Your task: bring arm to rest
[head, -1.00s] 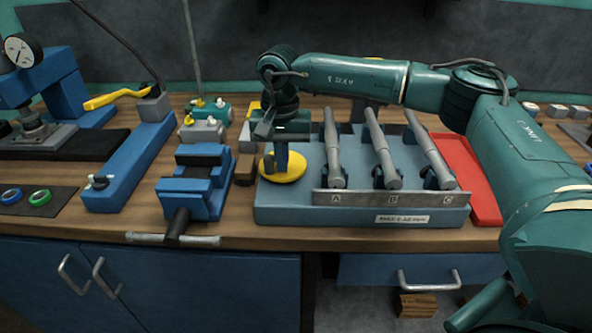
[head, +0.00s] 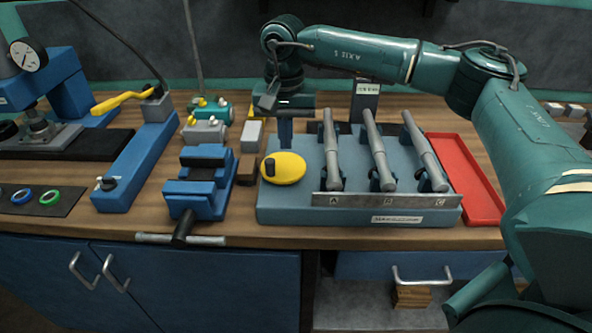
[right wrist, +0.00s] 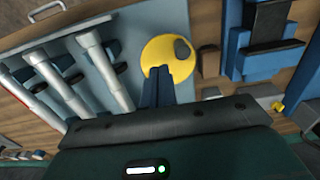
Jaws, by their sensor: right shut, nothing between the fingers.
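My right arm reaches in from the right in the head view. Its gripper (head: 285,132) points down above the back left of the grey-blue fixture block (head: 290,207), behind a yellow disc (head: 284,168) with a dark knob. The right gripper is shut and empty, apart from the disc as far as I can tell. In the right wrist view its blue fingers (right wrist: 165,88) are together, overlapping the lower part of the yellow disc (right wrist: 162,50) in the picture. My left gripper is not in view.
Three grey rods rest in the fixture, over a plate marked A, B, C (head: 388,200). A red tray (head: 465,180) lies to the right. A blue vise (head: 200,182), a long blue block with a yellow lever (head: 125,99) and a dial press (head: 50,85) stand to the left.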

